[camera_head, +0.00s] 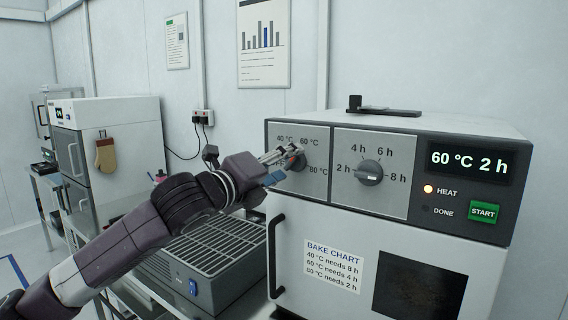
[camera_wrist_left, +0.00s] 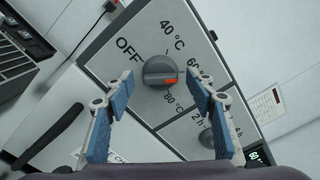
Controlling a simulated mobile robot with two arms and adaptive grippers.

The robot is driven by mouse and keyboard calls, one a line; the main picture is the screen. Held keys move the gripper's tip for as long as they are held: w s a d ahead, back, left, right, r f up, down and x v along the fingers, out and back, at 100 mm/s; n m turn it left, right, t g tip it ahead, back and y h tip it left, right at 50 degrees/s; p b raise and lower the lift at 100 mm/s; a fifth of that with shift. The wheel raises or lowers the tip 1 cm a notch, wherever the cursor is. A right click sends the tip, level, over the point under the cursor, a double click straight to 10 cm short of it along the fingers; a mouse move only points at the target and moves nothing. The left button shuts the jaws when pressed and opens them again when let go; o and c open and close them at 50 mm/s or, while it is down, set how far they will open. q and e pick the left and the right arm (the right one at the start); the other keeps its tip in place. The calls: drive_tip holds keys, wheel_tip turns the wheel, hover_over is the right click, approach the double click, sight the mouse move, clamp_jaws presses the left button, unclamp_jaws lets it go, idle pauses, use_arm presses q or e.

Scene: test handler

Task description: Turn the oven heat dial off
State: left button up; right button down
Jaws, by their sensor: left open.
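The oven heat dial is a round grey knob with an orange-red mark. It is clear in the left wrist view (camera_wrist_left: 158,68), with OFF, 40 °C, 60 °C and 80 °C printed around it. Its mark faces the 60 °C and 80 °C side, away from OFF. In the head view my left gripper (camera_head: 283,166) is in front of the dial and largely hides it. In the wrist view the open blue-padded fingers (camera_wrist_left: 160,88) are on either side of the dial; I cannot tell whether they touch it. My right gripper is not in view.
The time dial (camera_head: 369,173) is right of the heat dial. The display (camera_head: 468,161) reads 60 °C 2 h, and the HEAT lamp (camera_head: 428,189) glows orange. A green START button (camera_head: 484,212) is at right. The oven door handle (camera_head: 274,255) and a grilled unit (camera_head: 215,245) are below.

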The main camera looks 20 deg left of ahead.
use_arm(q)
drive_tip(key=shift+c, duration=0.5)
drive_tip(key=c, duration=1.1)
drive_tip(key=shift+o, duration=0.2)
